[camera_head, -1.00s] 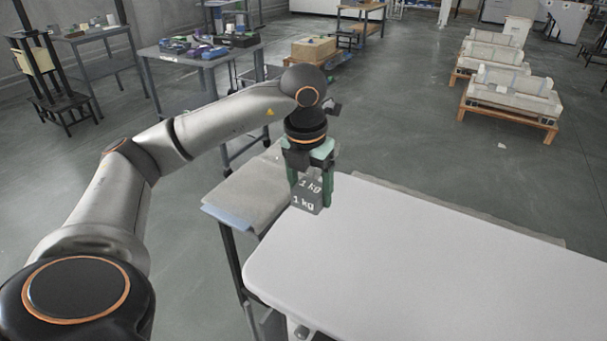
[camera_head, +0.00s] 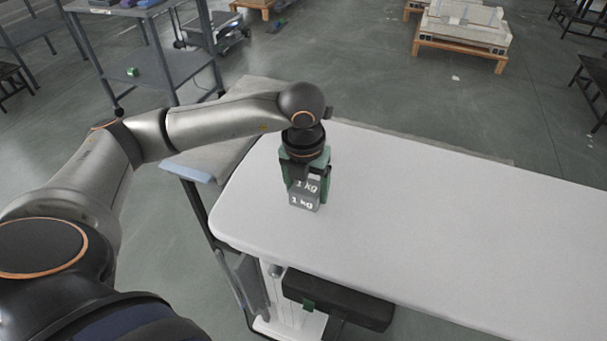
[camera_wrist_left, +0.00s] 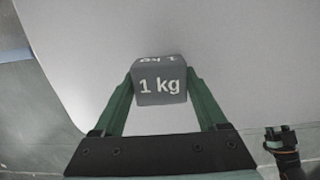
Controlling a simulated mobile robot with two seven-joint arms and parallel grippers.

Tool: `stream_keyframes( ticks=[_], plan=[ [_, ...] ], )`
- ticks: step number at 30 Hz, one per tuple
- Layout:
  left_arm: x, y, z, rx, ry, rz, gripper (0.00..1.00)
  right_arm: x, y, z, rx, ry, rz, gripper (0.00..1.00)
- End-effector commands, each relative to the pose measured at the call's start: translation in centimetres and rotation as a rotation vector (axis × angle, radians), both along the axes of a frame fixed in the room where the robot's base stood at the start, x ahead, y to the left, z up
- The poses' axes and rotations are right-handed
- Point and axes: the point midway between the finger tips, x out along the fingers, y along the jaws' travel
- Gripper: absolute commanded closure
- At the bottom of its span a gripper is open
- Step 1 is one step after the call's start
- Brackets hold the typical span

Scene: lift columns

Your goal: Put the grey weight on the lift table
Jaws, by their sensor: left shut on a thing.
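The grey weight (camera_head: 304,197), a block marked "1 kg", is held upright over the left end of the white lift table (camera_head: 430,220). My left gripper (camera_head: 305,183) points down and is shut on it, with green fingers on its two sides. In the left wrist view the weight (camera_wrist_left: 161,86) sits between the fingertips with the white top behind it. I cannot tell whether its underside touches the top. A dark part with an orange ring and green tips (camera_wrist_left: 283,142), seemingly my right gripper, shows small at the lower right there; its opening is unclear.
The table top is bare to the right of the weight. A grey surface with a blue edge (camera_head: 190,167) adjoins its far left corner. A grey shelf table (camera_head: 165,75) stands on the floor at the back left; pallets (camera_head: 462,40) stand far back.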

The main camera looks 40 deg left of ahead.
Motion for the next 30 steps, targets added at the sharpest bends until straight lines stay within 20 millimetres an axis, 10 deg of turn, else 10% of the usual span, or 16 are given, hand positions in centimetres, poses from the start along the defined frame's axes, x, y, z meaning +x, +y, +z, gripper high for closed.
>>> stream_keyframes(
  ticks=[14,15,21,30],
  plan=[
    [0.18,0.0,-1.13,-0.002,-0.008,0.0,1.0,0.49,-0.03,0.03,0.001,-0.013,-0.001,0.5],
    [0.05,0.02,-1.17,0.0,-0.002,-0.001,0.21,0.5,-0.03,0.2,0.001,-0.014,-0.001,0.5],
    [0.03,0.02,-1.16,0.0,-0.002,-0.001,0.0,0.52,-0.06,0.28,0.001,-0.015,-0.001,0.5],
    [0.04,0.02,-0.74,0.0,-0.002,-0.001,0.0,0.48,-0.07,0.62,0.001,-0.013,-0.001,0.5]
  ],
)
